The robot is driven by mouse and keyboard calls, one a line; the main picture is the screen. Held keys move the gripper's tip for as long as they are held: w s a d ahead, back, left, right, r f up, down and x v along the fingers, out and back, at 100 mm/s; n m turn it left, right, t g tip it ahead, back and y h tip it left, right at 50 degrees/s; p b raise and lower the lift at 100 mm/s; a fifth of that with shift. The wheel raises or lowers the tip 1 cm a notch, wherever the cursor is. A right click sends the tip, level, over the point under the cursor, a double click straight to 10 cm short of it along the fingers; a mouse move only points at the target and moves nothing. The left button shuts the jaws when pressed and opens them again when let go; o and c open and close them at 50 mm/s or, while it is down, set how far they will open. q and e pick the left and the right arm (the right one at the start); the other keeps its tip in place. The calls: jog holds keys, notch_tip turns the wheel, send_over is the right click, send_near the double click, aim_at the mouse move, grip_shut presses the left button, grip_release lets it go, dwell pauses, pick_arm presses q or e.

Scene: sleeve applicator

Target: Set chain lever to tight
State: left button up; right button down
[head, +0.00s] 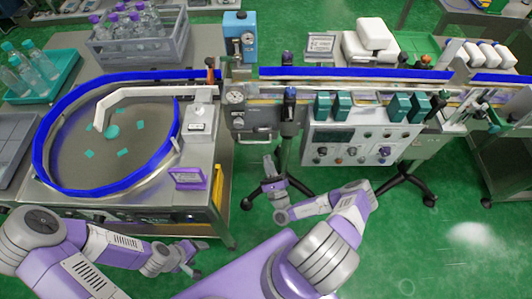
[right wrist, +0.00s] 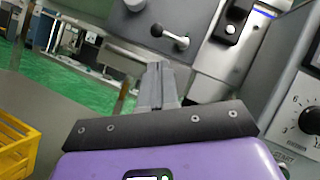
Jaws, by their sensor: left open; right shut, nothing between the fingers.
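In the right wrist view a small lever (right wrist: 171,37) with a dark pivot and a pale ball end sits on a grey panel. It points right and slightly down; I cannot read a tight mark or be sure it is the chain lever. My right gripper (right wrist: 158,70) is shut and empty, its tips just below the lever in the picture, with no clear contact. In the head view this gripper (head: 268,160) is below the front of the conveyor machine, and the lever cannot be made out. My left gripper (head: 192,262) is open and empty, low beside the turntable bench.
The round turntable (head: 75,160) with a blue rim stands at left. A control box (head: 365,145) with knobs is right of my right gripper, and a dial panel (right wrist: 300,125) is close at right in the wrist view. Black stand feet (head: 420,190) spread over the green floor.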

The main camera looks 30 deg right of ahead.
aim_at(262, 129)
pick_arm(q)
jog(key=shift+f+b, duration=0.7)
jog(key=shift+f, duration=0.1)
pick_arm(e)
jog(key=x, duration=0.8)
jog(key=shift+w+r, duration=0.25)
jog(key=shift+w, duration=0.1)
